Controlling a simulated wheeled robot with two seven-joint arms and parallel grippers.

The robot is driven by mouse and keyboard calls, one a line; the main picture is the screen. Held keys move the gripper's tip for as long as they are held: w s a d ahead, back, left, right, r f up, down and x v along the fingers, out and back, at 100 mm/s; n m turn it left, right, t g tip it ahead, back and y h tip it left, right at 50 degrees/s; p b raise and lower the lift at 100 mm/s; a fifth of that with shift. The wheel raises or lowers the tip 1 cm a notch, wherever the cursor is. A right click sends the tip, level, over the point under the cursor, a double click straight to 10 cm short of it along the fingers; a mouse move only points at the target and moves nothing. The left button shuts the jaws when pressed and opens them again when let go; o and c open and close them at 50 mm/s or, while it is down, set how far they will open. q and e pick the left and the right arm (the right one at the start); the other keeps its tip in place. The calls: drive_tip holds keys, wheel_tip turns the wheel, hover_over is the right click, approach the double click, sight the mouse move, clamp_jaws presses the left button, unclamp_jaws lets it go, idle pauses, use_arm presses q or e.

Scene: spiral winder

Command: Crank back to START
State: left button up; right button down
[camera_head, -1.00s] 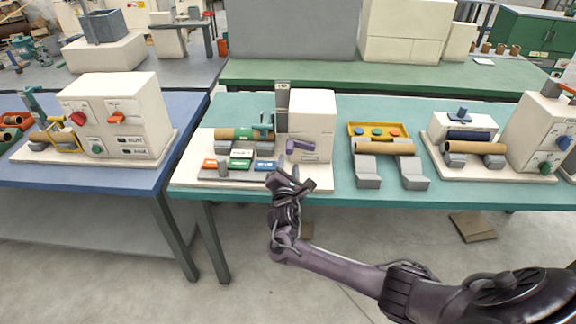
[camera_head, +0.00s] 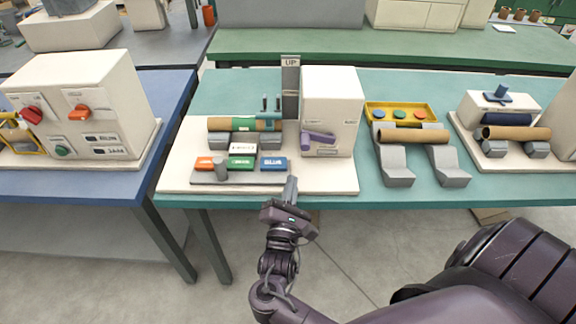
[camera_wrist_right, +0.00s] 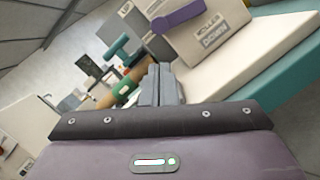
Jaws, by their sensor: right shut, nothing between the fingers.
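The spiral winder's white box (camera_head: 331,92) stands on a pale base plate (camera_head: 180,160) on the teal table. A purple crank (camera_head: 318,138) is on its front, its arm lying nearly level. It also shows in the wrist view (camera_wrist_right: 178,17). A brown tube with a green band (camera_head: 262,125) lies on grey supports left of the box. My right gripper (camera_head: 291,186) is shut and empty at the base's front edge, below and left of the crank, apart from it. In the wrist view its fingers (camera_wrist_right: 158,84) are together. My left gripper is not in view.
A grey strip with orange, green and blue blocks (camera_head: 242,163) lies at the base's front left. A grey upright post (camera_head: 290,88) stands behind the tube. Grey cradles with a brown tube (camera_head: 412,136) and a yellow tray (camera_head: 374,106) stand to the right.

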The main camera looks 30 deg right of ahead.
drive_tip(key=x, duration=0.4)
drive_tip(key=shift+w+d+r, duration=0.2)
drive_tip(key=shift+d+r, duration=0.05)
drive_tip(key=shift+r, duration=0.05)
drive_tip(key=p+x, duration=0.1)
drive_tip(key=x, duration=0.3)
drive_tip(key=shift+f, duration=0.15)
drive_tip(key=shift+w, duration=0.1)
drive_tip(key=p, duration=0.1)
drive_tip(key=r+p, duration=0.1)
drive_tip(key=p, duration=0.1)
drive_tip(key=shift+d+r, duration=0.15)
drive_tip(key=shift+r, duration=0.1)
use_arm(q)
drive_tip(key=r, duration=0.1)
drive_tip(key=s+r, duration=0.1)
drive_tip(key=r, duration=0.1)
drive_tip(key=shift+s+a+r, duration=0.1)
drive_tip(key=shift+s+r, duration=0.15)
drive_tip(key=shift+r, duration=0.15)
use_arm(e)
drive_tip(key=shift+f, duration=0.15)
